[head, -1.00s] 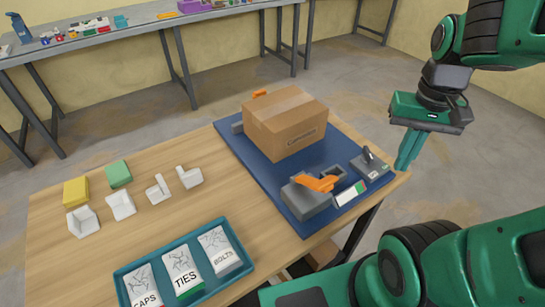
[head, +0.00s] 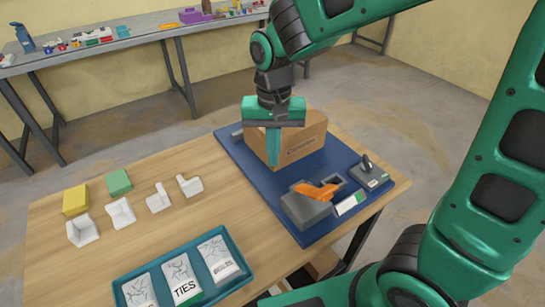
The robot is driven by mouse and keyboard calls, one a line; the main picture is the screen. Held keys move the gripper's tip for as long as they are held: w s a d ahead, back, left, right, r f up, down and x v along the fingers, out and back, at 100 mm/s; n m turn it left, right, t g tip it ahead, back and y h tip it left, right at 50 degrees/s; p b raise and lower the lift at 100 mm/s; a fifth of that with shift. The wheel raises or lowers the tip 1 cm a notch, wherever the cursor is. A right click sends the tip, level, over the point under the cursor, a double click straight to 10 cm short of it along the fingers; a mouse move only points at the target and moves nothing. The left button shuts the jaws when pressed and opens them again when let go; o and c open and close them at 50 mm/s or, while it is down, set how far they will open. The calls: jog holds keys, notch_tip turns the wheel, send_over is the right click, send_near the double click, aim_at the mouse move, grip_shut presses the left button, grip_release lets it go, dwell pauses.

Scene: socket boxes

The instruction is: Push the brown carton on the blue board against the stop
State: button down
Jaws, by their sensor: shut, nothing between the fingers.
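The brown carton (head: 305,141) stands upright on the blue board (head: 262,191), toward its far end. A grey block (head: 237,131) sits at the board's far left edge, beside the carton; I cannot tell whether they touch. My gripper (head: 273,160) is shut and empty, with its fingers pointing down. It covers the left part of the carton in the head view. I cannot tell whether the fingers touch the carton. A grey block with an orange lever (head: 318,192) is at the board's near end.
A grey device with a black handle (head: 368,172) and a small white-green box (head: 349,203) are on the board's near right. A teal tray (head: 239,277) with labelled packs is at the front. White holders (head: 121,212), a yellow block (head: 76,199) and a green block (head: 118,182) are at left.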

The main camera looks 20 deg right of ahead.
aim_at(274, 176)
notch_tip(274, 176, down, 9)
jog(key=shift+d+f, duration=0.1)
jog(key=w, duration=0.1)
jog(key=w+d, duration=0.1)
jog(key=w, duration=0.1)
jog(key=shift+w+r, duration=0.1)
jog(key=shift+r, duration=0.1)
jog(key=shift+w, duration=0.3)
